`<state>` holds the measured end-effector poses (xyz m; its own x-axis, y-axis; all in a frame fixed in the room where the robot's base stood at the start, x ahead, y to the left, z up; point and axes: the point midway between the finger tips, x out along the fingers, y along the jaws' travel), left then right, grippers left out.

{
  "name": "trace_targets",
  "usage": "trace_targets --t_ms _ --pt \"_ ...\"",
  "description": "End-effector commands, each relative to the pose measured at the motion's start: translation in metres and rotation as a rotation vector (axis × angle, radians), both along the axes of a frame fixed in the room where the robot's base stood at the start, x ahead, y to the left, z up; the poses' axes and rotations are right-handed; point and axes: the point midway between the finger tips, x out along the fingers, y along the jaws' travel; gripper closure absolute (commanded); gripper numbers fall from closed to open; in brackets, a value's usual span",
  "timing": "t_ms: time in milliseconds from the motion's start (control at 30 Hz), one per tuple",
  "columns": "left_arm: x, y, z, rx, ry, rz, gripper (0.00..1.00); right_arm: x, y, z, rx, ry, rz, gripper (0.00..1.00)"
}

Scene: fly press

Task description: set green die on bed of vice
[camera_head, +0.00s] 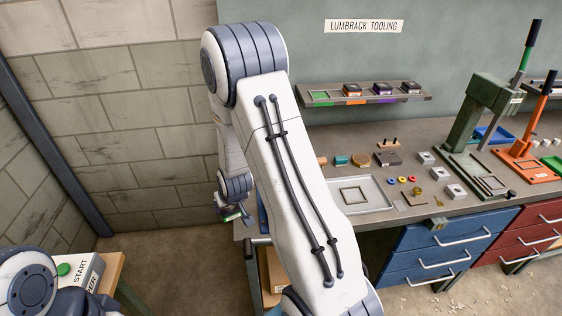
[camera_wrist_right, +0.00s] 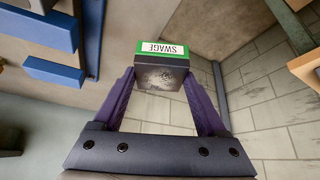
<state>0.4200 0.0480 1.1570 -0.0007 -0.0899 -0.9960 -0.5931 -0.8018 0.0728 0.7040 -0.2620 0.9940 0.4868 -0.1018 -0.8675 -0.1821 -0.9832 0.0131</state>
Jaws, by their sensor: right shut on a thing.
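The green die (camera_wrist_right: 161,68) has a green top edge, a dark body and a white label reading SWAGE, upside down in the right wrist view. My right gripper (camera_head: 232,213) is shut on it, with the die between the purple fingers (camera_wrist_right: 163,85). In the head view the die hangs at the left end of the bench, beyond its edge, and shows only as a small green strip. I cannot make out a vice for certain; a green press (camera_head: 485,115) with a flat bed (camera_head: 478,174) stands at the right of the bench. My left gripper is out of the picture.
An orange press (camera_head: 528,152) stands beside the green one. A wall shelf (camera_head: 426,97) holds several dies and an empty green-marked place (camera_head: 320,96). A grey tray (camera_head: 380,205) and small parts occupy the bench (camera_head: 440,130). My right arm hides the bench's left part.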

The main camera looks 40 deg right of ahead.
Motion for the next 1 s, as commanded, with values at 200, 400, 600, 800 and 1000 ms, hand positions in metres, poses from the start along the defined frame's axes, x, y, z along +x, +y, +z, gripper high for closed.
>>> trace_targets --t_ms 200,400,600,800,1000 --pt "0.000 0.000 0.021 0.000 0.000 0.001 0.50 0.000 -0.100 0.044 -0.002 -0.009 -0.225 1.00" --pt "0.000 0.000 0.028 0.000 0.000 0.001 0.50 -0.009 -0.151 0.063 0.007 -0.009 -0.339 1.00" --pt "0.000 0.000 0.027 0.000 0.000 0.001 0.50 -0.012 -0.165 0.066 0.012 -0.009 -0.369 1.00" --pt "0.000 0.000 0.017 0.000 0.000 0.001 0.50 -0.012 -0.163 0.056 0.012 -0.009 -0.367 1.00" --pt "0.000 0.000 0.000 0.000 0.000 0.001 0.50 -0.011 -0.163 0.040 0.011 -0.009 -0.365 1.00"
